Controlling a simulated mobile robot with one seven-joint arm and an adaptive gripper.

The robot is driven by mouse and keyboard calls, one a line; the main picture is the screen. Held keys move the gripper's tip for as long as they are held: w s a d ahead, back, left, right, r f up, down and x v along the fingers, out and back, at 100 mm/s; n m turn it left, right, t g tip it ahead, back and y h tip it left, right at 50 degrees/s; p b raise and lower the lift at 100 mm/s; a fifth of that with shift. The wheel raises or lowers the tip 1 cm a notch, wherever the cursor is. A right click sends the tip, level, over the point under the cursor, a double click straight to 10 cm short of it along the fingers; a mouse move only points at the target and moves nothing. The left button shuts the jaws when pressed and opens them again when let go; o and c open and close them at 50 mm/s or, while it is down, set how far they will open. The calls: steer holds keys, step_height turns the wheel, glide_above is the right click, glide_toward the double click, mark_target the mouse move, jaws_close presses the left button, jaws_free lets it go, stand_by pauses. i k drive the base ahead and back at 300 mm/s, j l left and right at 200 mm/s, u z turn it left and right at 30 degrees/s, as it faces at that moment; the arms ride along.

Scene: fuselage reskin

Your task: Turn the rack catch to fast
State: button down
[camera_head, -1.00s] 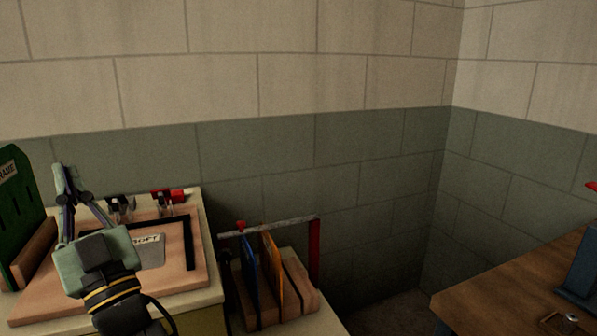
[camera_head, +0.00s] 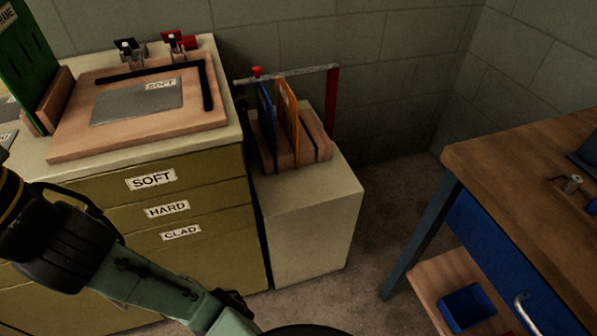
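The rack (camera_head: 316,152) is a wooden block holding a blue panel (camera_head: 264,110) and an orange panel (camera_head: 288,115) upright in its slots. A grey bar (camera_head: 300,75) spans above the panels, meeting a red post (camera_head: 332,98) at its right end. A small red knob (camera_head: 256,72) sits near the bar's left end and appears to be the catch; its setting is too small to read. My gripper is outside the picture; only my wrist and arm show at lower left, apart from the rack.
The rack stands on a pale cabinet (camera_head: 318,215). To its left is a drawer cabinet (camera_head: 200,225) bearing a wooden board (camera_head: 140,140) with a grey sheet and red and black clamps. A wooden bench (camera_head: 530,175) stands at right. Open floor lies between.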

mark_target(241, 101)
steer(key=i+j+z, duration=0.15)
steer(key=j+z, duration=0.3)
steer(key=i+j+z, duration=0.1)
steer(key=j+z, duration=0.2)
steer(key=z, duration=0.15)
